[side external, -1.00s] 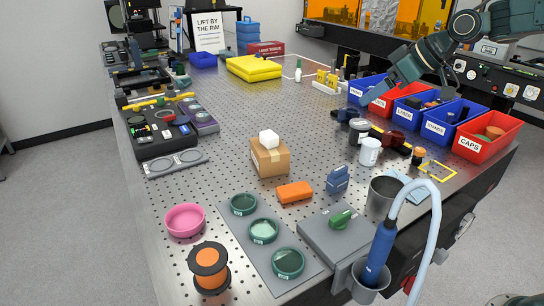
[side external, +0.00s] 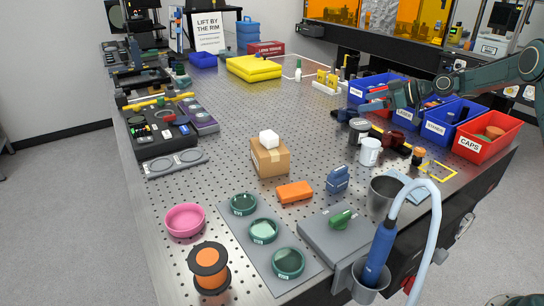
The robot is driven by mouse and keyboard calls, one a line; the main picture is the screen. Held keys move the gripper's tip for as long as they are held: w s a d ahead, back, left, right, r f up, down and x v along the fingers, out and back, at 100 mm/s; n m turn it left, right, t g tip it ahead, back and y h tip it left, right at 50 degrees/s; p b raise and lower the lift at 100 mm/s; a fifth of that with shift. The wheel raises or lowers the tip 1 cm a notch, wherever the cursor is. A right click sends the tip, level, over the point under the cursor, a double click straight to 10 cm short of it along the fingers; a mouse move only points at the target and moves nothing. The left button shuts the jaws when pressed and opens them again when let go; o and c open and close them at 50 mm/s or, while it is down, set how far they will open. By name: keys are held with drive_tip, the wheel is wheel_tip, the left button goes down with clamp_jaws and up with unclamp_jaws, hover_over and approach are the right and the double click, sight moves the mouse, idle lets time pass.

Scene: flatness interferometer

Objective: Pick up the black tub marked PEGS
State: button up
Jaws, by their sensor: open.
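A small black tub (side external: 359,131) with a pale label stands on the perforated bench, in front of the row of bins. The label is too small to read, so I cannot confirm that it says PEGS. My gripper (side external: 370,99) is open and empty, reaching in from the right. In the picture it is just above the black tub and in front of the bins. The gap between the gripper and the tub is hard to judge.
A white jar (side external: 370,151) and dark red parts (side external: 396,141) stand close to the tub. Blue and red bins, including the red CAPS bin (side external: 487,137), line the right side. A cardboard box (side external: 269,158) stands to the left, with open bench beyond it.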

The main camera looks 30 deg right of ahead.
sight(369, 124)
drive_tip(key=shift+w+d+f, duration=0.1)
drive_tip(key=shift+d+f, duration=0.45)
drive_tip(key=shift+d, duration=0.15)
drive_tip(key=shift+f, duration=0.15)
drive_tip(key=shift+f, duration=1.65)
